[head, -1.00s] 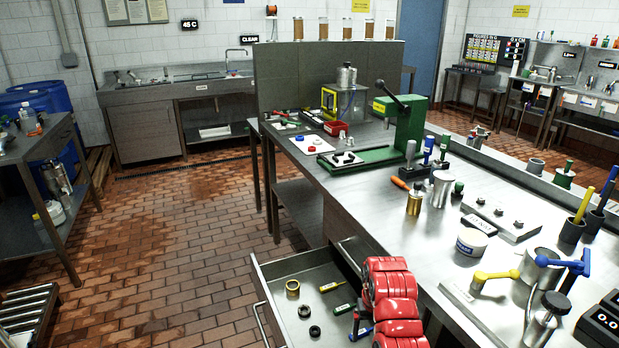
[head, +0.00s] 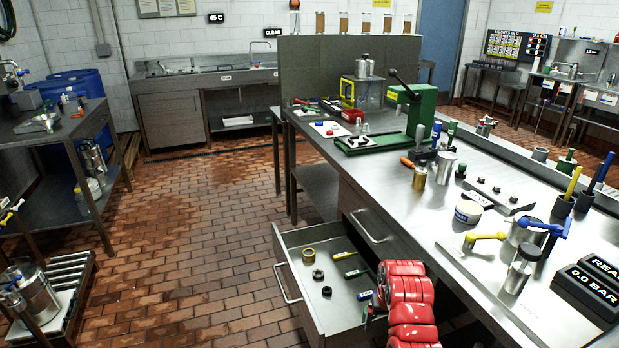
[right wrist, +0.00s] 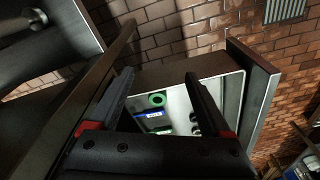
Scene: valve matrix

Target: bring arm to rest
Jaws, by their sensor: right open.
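My right arm, with red links, comes up from the bottom of the head view, beside the open drawer (head: 333,310) under the workbench. My right gripper (head: 369,314) is small and partly hidden by the arm there, over the drawer's right side. In the right wrist view its two dark fingers (right wrist: 160,78) are spread apart with nothing between them. Beyond them lies the drawer interior, with a green ring (right wrist: 157,100) and a blue-labelled item (right wrist: 150,114). My left gripper is in neither view.
The drawer holds a brass ring (head: 309,256), dark rings (head: 327,291) and a green-labelled item (head: 356,273). The bench top (head: 400,205) carries a green press (head: 415,110), a white tub (head: 468,211) and a yellow-handled valve (head: 485,237).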

